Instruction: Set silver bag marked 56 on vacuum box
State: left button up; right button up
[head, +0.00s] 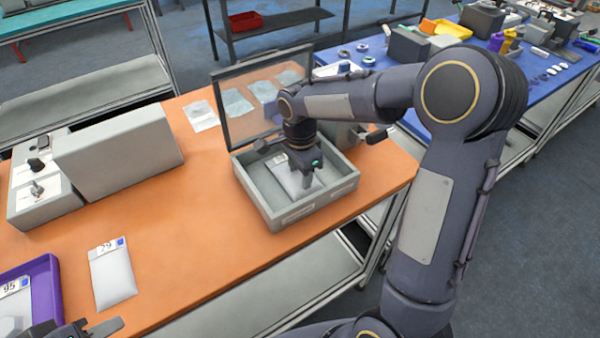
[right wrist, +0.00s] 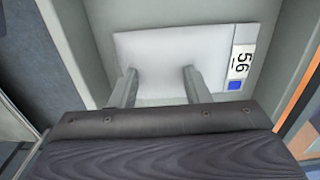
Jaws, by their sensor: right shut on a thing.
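The silver bag marked 56 (right wrist: 165,48) is a flat pale pouch with a white label and blue square at its right end in the right wrist view. In the head view the bag (head: 287,181) is inside the grey vacuum box (head: 296,213), whose clear lid is raised at the back. My right gripper (head: 307,184) reaches down into the box, shut on the bag; its two fingers also show at the bag's near edge in the right wrist view (right wrist: 158,88). Whether the bag touches the box floor is unclear. My left gripper (head: 100,328) shows only partly at the bottom left.
A silver bag marked 29 (head: 113,276) lies on the orange table (head: 190,245). A purple tray (head: 53,290) holds a bag marked 95 (head: 14,288). A grey machine (head: 120,155) stands left of the box. Several flat pouches lie behind the lid.

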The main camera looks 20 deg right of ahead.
jog(key=shift+f, duration=0.2)
jog(key=shift+f, duration=0.2)
jog(key=o, duration=1)
